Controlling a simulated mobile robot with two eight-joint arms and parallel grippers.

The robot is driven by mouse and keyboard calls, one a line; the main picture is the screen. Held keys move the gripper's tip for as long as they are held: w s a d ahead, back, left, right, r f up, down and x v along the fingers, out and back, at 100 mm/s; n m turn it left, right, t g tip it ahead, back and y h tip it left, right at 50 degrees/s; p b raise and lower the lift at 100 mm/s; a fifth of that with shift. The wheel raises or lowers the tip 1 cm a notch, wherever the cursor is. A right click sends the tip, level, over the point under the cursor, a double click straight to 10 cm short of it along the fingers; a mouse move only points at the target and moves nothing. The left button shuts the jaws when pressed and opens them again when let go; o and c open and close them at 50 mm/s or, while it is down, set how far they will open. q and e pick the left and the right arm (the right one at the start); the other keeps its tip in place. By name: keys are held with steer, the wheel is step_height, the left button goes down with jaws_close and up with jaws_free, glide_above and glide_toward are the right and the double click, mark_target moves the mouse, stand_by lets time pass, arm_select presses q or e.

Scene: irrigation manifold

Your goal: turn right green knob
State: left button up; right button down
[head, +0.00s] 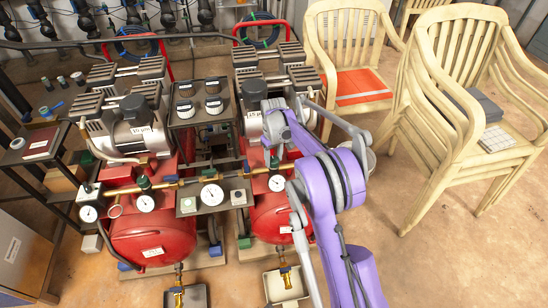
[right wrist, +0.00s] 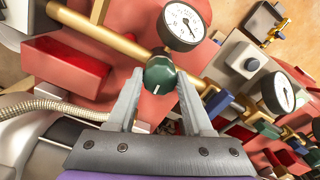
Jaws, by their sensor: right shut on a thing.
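The right green knob (right wrist: 159,74) shows in the right wrist view as a dark green round knob with a white mark. It sits on the brass pipe just below a round white gauge (right wrist: 181,27). My right gripper (right wrist: 160,86) has one grey finger on each side of the knob and is shut on it. In the head view my purple right arm reaches in from the lower right, and the knob (head: 275,161) shows only partly beside my gripper. A second green knob (head: 144,184) is on the same pipe to the left. My left gripper is not in view.
Two red tanks (head: 152,240) carry grey compressor motors behind the brass pipe. Several gauges and a grey panel (head: 212,199) line the pipe. Cream chairs (head: 455,110) stand at the right. The floor in front of the chairs is clear.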

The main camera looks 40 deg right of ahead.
mark_target(273, 159)
steer(key=m, duration=0.4)
steer(key=shift+m, duration=2.8)
steer(key=shift+c, duration=1.5)
jaws_free()
step_height(273, 159, up, 11)
steer(key=p, duration=0.2)
